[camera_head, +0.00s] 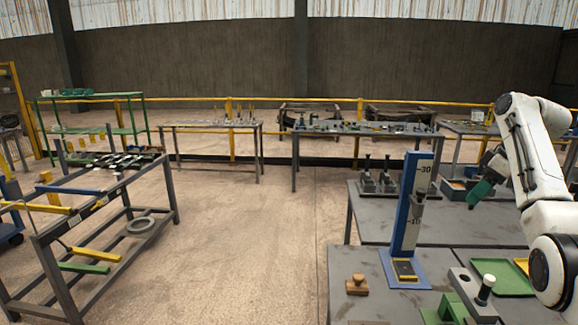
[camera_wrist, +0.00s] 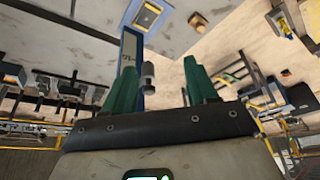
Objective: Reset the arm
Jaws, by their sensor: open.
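My white arm comes in at the right of the head view and bends over the grey tables. My gripper (camera_head: 480,192) has green fingers and points down and left above the far table, apart from the things on it. In the wrist view my gripper (camera_wrist: 160,66) shows two green fingers spread wide, with nothing held. A blue upright gauge (camera_head: 406,215) with a scale stands left of my gripper on the near table. The gauge also shows in the wrist view (camera_wrist: 129,47), behind the left finger.
A metal rack (camera_head: 62,262) stands left. Open floor (camera_head: 250,240) lies between. Yellow railings (camera_head: 232,130) run behind.

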